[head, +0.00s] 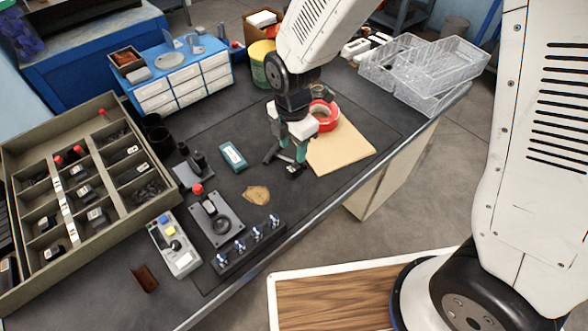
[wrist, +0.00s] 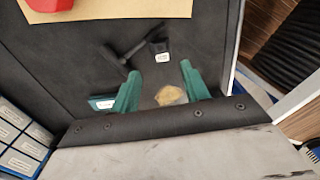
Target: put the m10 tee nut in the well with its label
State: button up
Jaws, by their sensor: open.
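A small black block with a white label (head: 293,171) lies on the dark mat just below my gripper (head: 292,149); it may be the m10 tee nut, but its label is too small to read. It also shows in the wrist view (wrist: 160,52), just beyond my green fingertips (wrist: 160,70). My gripper is open, with nothing between its fingers. A compartmented tray (head: 107,99) at the left holds small dark parts in several wells, some with white labels. I cannot read which label belongs to the tee nut.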

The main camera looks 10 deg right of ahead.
aim_at(293, 167)
notch_tip(293, 167, down, 7)
jog(key=shift+d+f, duration=0.1)
jog(key=c, duration=1)
